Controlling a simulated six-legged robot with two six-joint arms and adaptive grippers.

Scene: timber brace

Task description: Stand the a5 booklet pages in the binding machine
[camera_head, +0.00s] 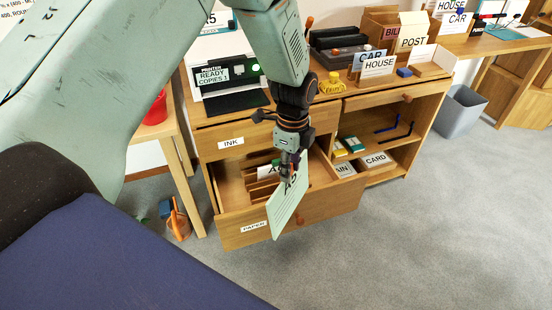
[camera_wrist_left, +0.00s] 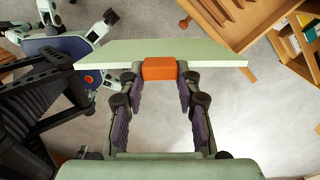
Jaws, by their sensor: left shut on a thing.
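My right gripper is not in view.
The drawer has wooden dividers inside. A printer (camera_head: 226,76) stands on the cabinet top, left of the black machine. Open shelves (camera_head: 385,135) lie to the right. The grey floor in front is clear.

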